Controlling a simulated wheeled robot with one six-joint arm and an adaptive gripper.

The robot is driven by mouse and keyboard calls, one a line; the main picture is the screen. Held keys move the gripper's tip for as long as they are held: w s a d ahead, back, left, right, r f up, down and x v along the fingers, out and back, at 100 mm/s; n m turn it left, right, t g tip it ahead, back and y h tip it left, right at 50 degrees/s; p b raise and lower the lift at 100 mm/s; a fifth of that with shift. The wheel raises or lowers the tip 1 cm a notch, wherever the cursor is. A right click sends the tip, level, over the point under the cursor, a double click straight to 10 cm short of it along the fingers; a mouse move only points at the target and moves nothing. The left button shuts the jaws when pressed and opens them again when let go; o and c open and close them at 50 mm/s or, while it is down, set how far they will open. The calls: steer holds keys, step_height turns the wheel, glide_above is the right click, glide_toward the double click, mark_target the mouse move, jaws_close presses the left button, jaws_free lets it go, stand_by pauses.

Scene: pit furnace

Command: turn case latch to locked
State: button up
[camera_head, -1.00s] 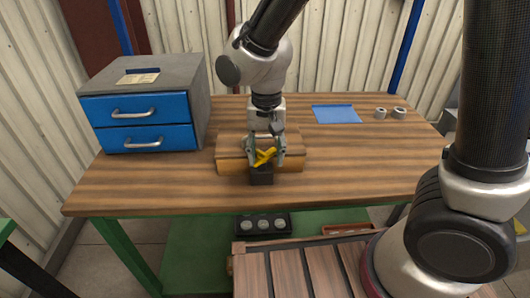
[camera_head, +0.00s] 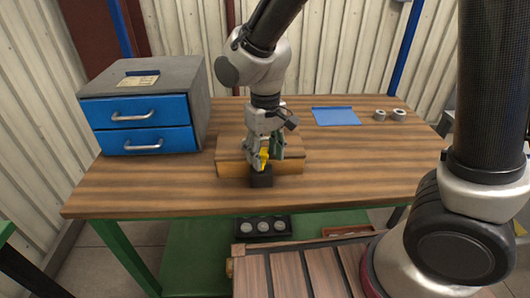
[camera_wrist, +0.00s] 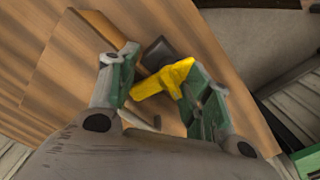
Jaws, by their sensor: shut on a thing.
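The wooden case (camera_head: 293,165) lies on the middle of the workbench. At its front is the black latch base (camera_head: 261,179) with the yellow latch handle (camera_head: 264,154) on top. My gripper (camera_head: 265,158) points down over the latch, shut on the yellow handle, and partly hides it. In the wrist view, the yellow handle (camera_wrist: 163,81) lies slantwise between the two green-padded fingers of my gripper (camera_wrist: 160,85). The dark latch base (camera_wrist: 158,53) shows just beyond the handle. I cannot read any locked mark.
A grey cabinet with blue drawers (camera_head: 152,140) stands left on the workbench (camera_head: 350,180). A blue sheet (camera_head: 336,117) and two small rings (camera_head: 389,115) lie at the back right. A black tray with round pieces (camera_head: 263,226) sits below the front edge. The bench right of the case is clear.

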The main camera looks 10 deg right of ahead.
steer(key=shift+d, duration=0.2)
steer(key=o, duration=0.9)
steer(key=shift+w+a+r, duration=0.1)
steer(key=shift+r, duration=0.15)
step_height(320, 180, up, 12)
steer(key=shift+f, duration=0.25)
